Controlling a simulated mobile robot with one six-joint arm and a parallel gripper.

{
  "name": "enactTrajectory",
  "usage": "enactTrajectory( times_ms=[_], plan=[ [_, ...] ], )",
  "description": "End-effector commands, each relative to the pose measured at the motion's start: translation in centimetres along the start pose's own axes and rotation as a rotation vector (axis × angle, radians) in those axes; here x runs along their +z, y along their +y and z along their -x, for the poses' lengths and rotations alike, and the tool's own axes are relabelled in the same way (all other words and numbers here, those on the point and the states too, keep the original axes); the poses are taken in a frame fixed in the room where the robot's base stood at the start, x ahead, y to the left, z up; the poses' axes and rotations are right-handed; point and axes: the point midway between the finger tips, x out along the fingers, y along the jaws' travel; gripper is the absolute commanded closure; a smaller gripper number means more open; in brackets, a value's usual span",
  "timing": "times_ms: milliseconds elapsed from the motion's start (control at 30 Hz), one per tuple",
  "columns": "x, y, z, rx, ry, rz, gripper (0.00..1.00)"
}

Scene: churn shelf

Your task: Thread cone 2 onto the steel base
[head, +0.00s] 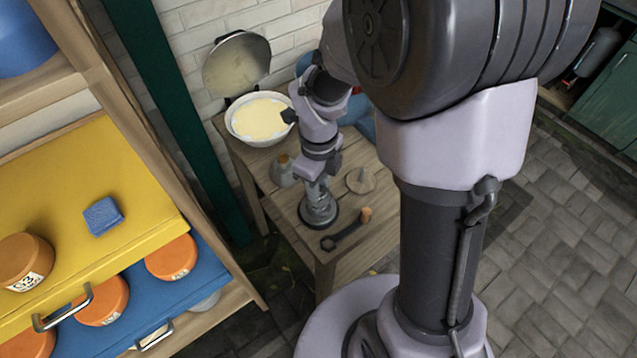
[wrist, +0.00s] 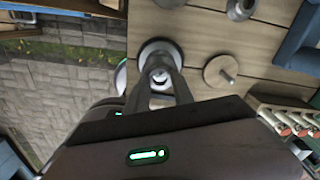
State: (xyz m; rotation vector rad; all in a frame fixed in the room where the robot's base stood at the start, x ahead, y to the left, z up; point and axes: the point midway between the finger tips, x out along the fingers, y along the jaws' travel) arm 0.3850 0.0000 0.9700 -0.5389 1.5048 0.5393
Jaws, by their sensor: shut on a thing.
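My gripper (head: 317,188) points down over the wooden bench. It is shut on a small grey cone, which shows between the fingers in the wrist view (wrist: 159,76). I see no number on it. Directly below is the round steel base (head: 320,219), with a dark rim; it also shows in the wrist view (wrist: 153,50). The cone appears in line with the base. The fingers hide the join, so I cannot tell whether they touch or are threaded together.
A disc with an upright peg (head: 360,180) lies right of the base. A grey cone-shaped piece (head: 283,171) stands to the left. A wood-handled tool (head: 347,230) lies near the front edge. A white bowl of cream-coloured stuff (head: 261,117) stands at the back.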

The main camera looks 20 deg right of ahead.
Motion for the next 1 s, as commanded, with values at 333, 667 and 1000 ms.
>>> enactTrajectory(
  times_ms=[333,667,1000],
  plan=[
    [0.0,0.0,-0.9,0.000,0.000,0.000,1.00],
    [0.0,0.0,-0.9,0.000,0.000,0.000,1.00],
    [0.0,0.0,-1.6,0.000,0.000,0.000,1.00]
  ],
)
